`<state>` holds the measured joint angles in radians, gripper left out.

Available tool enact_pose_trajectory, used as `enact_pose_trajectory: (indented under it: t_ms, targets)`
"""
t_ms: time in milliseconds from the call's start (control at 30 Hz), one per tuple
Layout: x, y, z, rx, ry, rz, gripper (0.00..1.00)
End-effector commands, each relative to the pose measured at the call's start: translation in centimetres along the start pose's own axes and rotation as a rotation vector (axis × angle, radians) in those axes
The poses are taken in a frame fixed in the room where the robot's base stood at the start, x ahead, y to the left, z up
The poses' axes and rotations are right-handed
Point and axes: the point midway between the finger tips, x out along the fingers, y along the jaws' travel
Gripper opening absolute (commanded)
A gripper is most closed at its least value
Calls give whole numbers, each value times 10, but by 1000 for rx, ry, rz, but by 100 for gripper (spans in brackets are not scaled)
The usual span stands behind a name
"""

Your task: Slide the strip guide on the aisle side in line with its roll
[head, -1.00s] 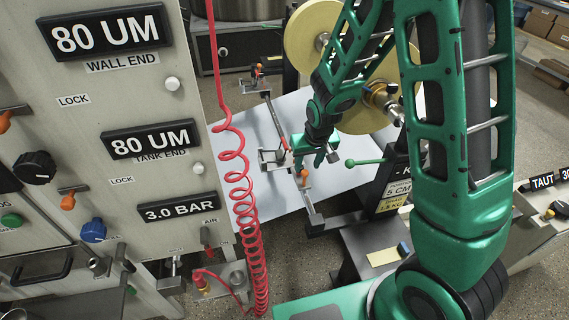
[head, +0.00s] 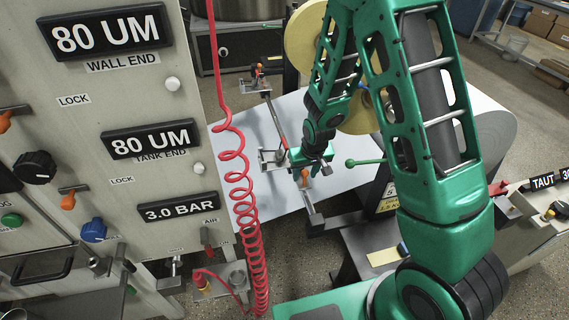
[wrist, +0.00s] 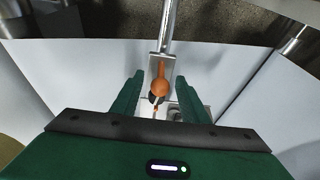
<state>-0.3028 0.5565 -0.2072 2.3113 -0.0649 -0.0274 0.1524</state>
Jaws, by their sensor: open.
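My gripper (head: 309,166) is low over the white paper web (head: 262,203), at the nearer strip guide. In the wrist view my gripper (wrist: 158,78) is open, with one green finger on each side of the guide's orange knob (wrist: 160,87). The knob is between the fingers, with gaps showing on both sides. It also shows in the head view (head: 304,178), just below the gripper. The guide's metal plate (wrist: 155,66) sits by a metal bar (wrist: 168,25). Cream rolls (head: 305,36) stand behind the arm, which partly hides them.
A green-knobbed lever (head: 351,162) is right of my gripper. A coiled red hose (head: 237,178) hangs before the control panel (head: 60,90) at left.

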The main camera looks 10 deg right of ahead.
Motion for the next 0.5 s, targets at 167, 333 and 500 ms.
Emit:
enact_pose_trajectory:
  t_ms: [167, 333, 500]
  targets:
    - [0, 0, 0, 0, 0, 0, 7]
    - [0, 0, 0, 0, 0, 0, 0]
    - [-1, 0, 3, 0, 0, 0, 0]
